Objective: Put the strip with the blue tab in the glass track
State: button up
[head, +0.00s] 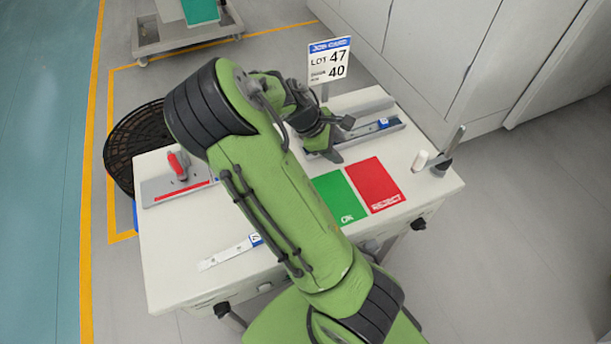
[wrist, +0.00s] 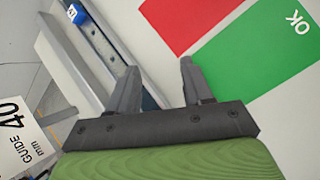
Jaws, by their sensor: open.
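A pale strip (head: 224,257) with a blue tab (head: 256,240) at its right end lies flat at the table's front left. A long grey track (head: 362,136) lies at the back right. A blue piece with a white mark (head: 383,123) sits in it and shows in the wrist view (wrist: 77,13); I cannot tell whether it belongs to another strip. My gripper (head: 340,139) is open and empty over the track's near end. In the wrist view, the track's edge runs between my gripper's fingers (wrist: 160,66). My arm hides part of the table's middle.
A green OK mat (head: 338,198) and red REJECT mat (head: 374,184) lie right of my arm. A job card (head: 329,60) stands behind the track. Front-left tabletop has free room.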

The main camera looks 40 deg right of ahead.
jog(key=s+a+r+m+t+y, duration=0.25)
jog(key=a+r, duration=0.25)
jog(key=a, duration=0.3)
jog(key=s+a+r+m+t+y, duration=0.2)
jog(key=s+a+r+m+y, duration=0.15)
jog(key=a+r, duration=0.3)
jog(key=s+a+r+m+t, duration=0.2)
jog(key=s+a+r+t, duration=0.1)
jog(key=s+a, duration=0.4)
jog(key=shift+s+a+r+m, duration=0.25)
jog(key=shift+s+r+m, duration=0.05)
jog(key=shift+s+r, duration=0.65)
jog(key=shift+s+f, duration=0.1)
